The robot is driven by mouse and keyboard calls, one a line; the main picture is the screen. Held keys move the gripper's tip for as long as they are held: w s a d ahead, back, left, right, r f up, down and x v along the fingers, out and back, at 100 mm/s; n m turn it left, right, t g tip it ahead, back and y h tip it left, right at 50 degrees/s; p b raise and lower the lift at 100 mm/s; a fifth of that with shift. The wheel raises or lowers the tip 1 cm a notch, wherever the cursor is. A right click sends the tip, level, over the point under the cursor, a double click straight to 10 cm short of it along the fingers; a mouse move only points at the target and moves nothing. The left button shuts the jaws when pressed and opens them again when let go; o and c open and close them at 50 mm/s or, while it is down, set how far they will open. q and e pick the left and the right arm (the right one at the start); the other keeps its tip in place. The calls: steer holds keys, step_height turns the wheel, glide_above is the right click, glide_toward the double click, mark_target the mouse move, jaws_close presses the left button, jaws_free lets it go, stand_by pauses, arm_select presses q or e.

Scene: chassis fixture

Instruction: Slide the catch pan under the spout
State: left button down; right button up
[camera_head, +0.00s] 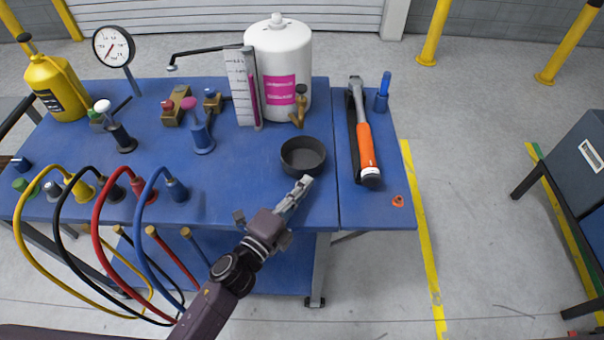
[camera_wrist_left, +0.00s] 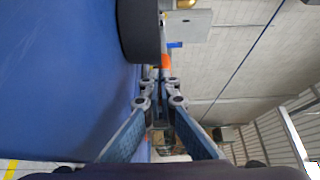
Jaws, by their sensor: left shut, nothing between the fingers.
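The catch pan (camera_head: 303,160) is a round, shallow black pan on the blue table, near its front edge. The brass spout (camera_head: 299,112) is low on the front of the white tank (camera_head: 292,55). The pan stands nearer to me than the spout, with bare table between them. My left gripper (camera_head: 306,182) is shut and empty, with its fingertips by the pan's near rim. I cannot tell whether they touch it. In the left wrist view the pan (camera_wrist_left: 140,32) shows as a dark curved wall ahead of the gripper (camera_wrist_left: 163,85). My right gripper is not in view.
A level gauge (camera_head: 241,85) stands left of the spout. An orange-handled hammer (camera_head: 365,145) lies on the right panel. Colored hoses (camera_head: 97,225) loop over the left front edge. Valves and fittings (camera_head: 199,135) stand in the table's middle left.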

mark_target(300, 169)
arm_select(q)
steer(key=shift+w+a, duration=0.25)
steer(key=shift+w, duration=0.75)
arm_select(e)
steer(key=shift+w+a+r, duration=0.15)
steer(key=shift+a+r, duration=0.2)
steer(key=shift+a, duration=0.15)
arm_select(q)
steer(key=shift+w+a, duration=0.2)
steer(key=shift+w, duration=0.6)
steer(key=shift+w+a, duration=0.2)
steer(key=shift+w, duration=0.6)
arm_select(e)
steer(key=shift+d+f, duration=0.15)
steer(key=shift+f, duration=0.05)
arm_select(q)
steer(key=shift+s, duration=0.1)
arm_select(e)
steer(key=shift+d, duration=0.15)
